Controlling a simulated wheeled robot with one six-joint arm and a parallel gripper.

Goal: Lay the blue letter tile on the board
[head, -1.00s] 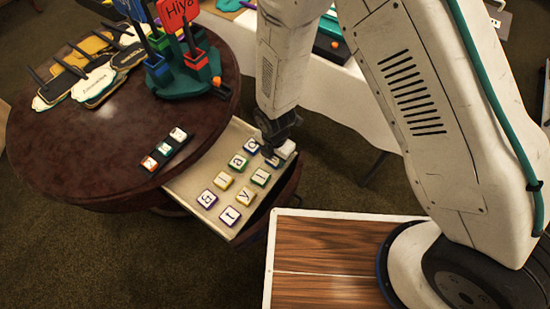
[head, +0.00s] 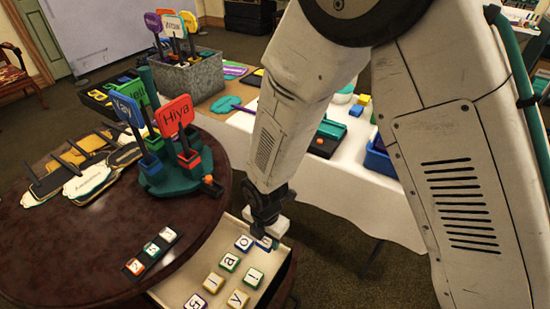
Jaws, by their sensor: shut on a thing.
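My gripper (head: 266,232) points down at the far right corner of an open cream drawer (head: 172,290) under the round table. It is shut on a blue letter tile (head: 264,243), which is mostly hidden beneath the fingers. I cannot tell whether that tile is lifted clear of the drawer. Several other letter tiles lie in the drawer, including a blue-edged one (head: 244,242) just left of my gripper. A narrow dark board (head: 160,253) with three letter tiles on it lies on the table, left of the drawer.
The dark round table (head: 60,255) has bare room around the board. A green stand (head: 176,178) with upright signs, including a red one (head: 174,115), stands behind the board. Flat signs (head: 90,183) lie at the left. A white-clothed table (head: 320,185) stands behind my arm.

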